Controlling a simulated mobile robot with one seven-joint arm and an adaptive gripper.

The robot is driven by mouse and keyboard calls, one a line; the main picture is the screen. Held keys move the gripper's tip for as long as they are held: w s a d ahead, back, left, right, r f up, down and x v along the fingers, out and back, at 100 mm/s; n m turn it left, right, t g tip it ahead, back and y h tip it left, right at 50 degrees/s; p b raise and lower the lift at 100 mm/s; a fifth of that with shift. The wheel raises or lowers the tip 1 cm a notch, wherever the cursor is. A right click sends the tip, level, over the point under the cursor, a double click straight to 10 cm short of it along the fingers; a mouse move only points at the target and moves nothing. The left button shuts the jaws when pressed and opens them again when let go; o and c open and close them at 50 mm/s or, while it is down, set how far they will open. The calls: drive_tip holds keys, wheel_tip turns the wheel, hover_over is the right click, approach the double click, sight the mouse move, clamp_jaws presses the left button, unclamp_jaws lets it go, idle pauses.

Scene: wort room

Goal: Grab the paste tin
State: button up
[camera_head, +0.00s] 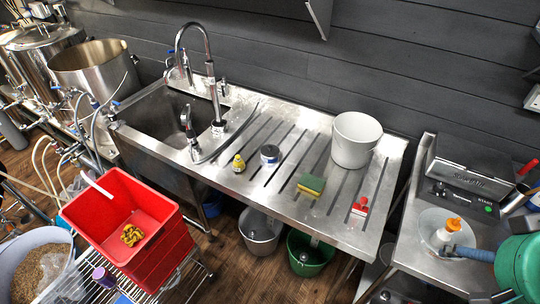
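A small round tin (270,155), white with a dark blue band, stands on the ribbed steel drainboard (229,178), right of the sink. It looks like the paste tin; its label is too small to read. Nothing touches it. A small yellow bottle with a dark cap (239,163) stands just to its left. A yellow and green sponge (311,186) lies to its right and nearer the front edge. My gripper is not in view.
A white bucket (356,139) stands at the back right of the drainboard and a red and white item (361,206) near its front right. The tall faucet (212,90) rises by the sink (163,117). A red crate (123,218) stands in front, left.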

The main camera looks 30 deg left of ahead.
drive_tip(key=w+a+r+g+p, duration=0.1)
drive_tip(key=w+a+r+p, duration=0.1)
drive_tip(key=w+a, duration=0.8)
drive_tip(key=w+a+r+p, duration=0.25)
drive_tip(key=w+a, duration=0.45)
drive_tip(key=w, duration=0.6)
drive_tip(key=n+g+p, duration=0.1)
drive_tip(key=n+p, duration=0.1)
drive_tip(key=p, duration=0.4)
hover_over(269, 147)
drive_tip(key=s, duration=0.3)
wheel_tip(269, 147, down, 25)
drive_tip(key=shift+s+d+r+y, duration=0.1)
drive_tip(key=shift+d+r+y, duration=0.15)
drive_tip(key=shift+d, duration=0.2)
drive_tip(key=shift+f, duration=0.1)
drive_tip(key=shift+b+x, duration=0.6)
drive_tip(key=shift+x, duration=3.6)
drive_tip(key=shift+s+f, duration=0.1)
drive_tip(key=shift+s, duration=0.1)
